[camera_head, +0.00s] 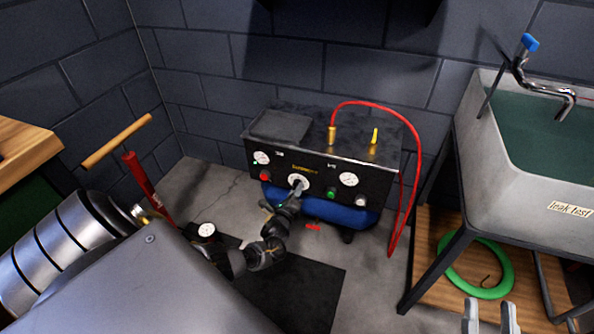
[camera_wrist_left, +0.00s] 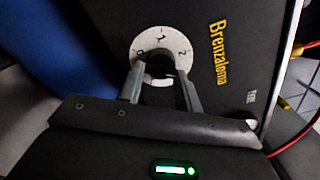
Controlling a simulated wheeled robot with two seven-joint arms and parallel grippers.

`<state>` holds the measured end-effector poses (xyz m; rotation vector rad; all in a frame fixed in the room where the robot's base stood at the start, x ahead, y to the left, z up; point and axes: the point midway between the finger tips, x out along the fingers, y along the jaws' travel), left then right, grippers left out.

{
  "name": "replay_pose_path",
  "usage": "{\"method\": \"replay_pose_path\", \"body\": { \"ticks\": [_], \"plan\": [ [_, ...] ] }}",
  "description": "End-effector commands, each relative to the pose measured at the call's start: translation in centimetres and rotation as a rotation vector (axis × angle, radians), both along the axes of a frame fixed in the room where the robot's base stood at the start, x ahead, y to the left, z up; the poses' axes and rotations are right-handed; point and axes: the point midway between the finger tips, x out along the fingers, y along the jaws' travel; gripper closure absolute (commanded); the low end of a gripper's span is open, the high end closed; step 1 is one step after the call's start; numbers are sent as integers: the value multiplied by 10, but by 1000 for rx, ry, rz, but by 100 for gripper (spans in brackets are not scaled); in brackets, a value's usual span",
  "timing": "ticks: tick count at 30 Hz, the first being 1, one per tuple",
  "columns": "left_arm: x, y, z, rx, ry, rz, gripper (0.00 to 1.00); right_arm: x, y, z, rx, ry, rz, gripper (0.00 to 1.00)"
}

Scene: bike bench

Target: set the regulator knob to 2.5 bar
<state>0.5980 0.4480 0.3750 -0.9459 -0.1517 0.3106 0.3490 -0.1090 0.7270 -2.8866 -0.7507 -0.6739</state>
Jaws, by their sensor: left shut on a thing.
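The compressor (camera_head: 322,163) stands on the floor against the wall, with a black front panel and a blue tank below. My left gripper (camera_head: 297,187) reaches its panel at the middle, in front of the regulator's white dial (camera_head: 303,178). In the left wrist view the dial (camera_wrist_left: 172,38) shows 0, 1 and 2, and my left gripper's fingers (camera_wrist_left: 160,82) are shut on the dark regulator knob (camera_wrist_left: 158,68) at its centre. The knob's pointer and exact setting cannot be made out. My right gripper (camera_head: 490,318) is at the lower right edge, its fingers apart and empty.
Two gauges (camera_head: 348,179), a red button (camera_head: 265,176) and a green button (camera_head: 331,192) flank the dial. A red hose (camera_head: 416,150) loops down the compressor's right side. A sink (camera_head: 535,160) stands at right, a red pump (camera_head: 142,182) at left.

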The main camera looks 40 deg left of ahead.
Motion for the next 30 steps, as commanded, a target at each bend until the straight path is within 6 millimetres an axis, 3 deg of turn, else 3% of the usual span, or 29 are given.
{"method": "replay_pose_path", "body": {
  "ticks": [4,15,16,21,30],
  "plan": [
    [2,5,7,24,-8,8,88,0,-12,-2,7,10,-2,64],
    [2,6,8,27,-10,9,88,0,-11,-3,6,14,0,64],
    [2,6,8,27,-10,9,64,0,-10,-3,6,14,0,64],
    [2,4,6,25,-5,6,44,0,-10,-3,7,14,0,64],
    [0,0,4,25,1,2,44,0,-9,-1,7,12,2,64]
  ]
}}
